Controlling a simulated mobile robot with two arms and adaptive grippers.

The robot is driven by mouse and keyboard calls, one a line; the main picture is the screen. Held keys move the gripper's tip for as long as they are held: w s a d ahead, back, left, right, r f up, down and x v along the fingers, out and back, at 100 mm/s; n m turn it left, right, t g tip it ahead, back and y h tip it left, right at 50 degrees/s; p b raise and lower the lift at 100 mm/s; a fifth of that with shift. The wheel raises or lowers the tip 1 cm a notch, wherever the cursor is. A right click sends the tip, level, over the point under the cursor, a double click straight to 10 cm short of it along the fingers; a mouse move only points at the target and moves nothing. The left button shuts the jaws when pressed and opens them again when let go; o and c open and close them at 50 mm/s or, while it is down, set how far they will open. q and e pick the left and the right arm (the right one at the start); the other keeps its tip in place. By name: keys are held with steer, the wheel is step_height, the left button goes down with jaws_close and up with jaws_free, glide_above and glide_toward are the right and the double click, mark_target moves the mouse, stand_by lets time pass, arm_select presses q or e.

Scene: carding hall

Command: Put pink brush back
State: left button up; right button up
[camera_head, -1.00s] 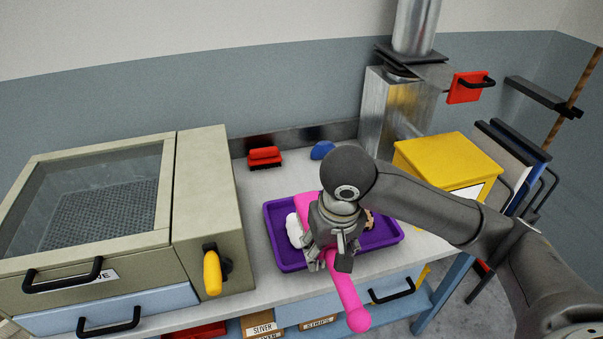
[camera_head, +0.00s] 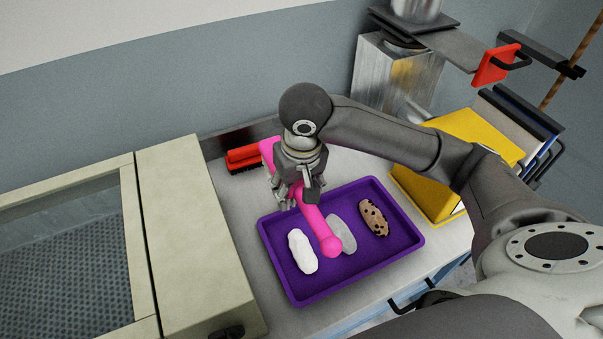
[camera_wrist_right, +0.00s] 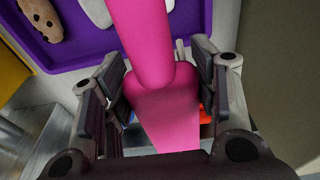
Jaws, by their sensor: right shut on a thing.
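My right gripper (camera_head: 298,190) is shut on the pink brush (camera_head: 327,236). It holds the brush over the back left part of the purple tray (camera_head: 350,277), the round handle end hanging over the tray's middle. In the right wrist view the pink brush (camera_wrist_right: 152,50) runs between the two fingers (camera_wrist_right: 165,100), and its wider part lies between them. The brush's far end is partly hidden behind the gripper in the head view. A red brush (camera_head: 243,160) stands on the worktop at the back, left of the pink one. My left gripper is not in view.
The tray holds a white roll (camera_head: 302,252), a grey roll (camera_head: 342,236) and a brown spotted roll (camera_head: 374,218). A beige machine (camera_head: 190,235) stands left, a yellow box (camera_head: 468,140) right. A metal duct (camera_head: 385,85) stands behind. Bare worktop (camera_head: 232,195) shows left of the tray.

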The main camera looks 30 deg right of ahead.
steer(key=w+d+f+p, duration=0.1)
steer(key=w+d+f, duration=0.1)
steer(key=f, duration=0.1)
steer(key=w+d+f+p, duration=0.1)
steer(key=w+d+f, duration=0.2)
steer(key=f, duration=0.1)
steer(key=w+d+f+p, duration=0.1)
steer(key=w+d+f, duration=0.2)
steer(key=f, duration=0.1)
steer(key=shift+w+d, duration=0.15)
steer(key=shift+f, duration=0.5)
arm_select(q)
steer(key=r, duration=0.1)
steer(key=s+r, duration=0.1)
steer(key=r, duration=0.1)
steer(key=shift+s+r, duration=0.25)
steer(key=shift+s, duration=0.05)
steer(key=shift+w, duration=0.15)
arm_select(e)
steer(key=shift+f, duration=0.2)
steer(key=shift+f, duration=0.1)
steer(key=o, duration=0.9)
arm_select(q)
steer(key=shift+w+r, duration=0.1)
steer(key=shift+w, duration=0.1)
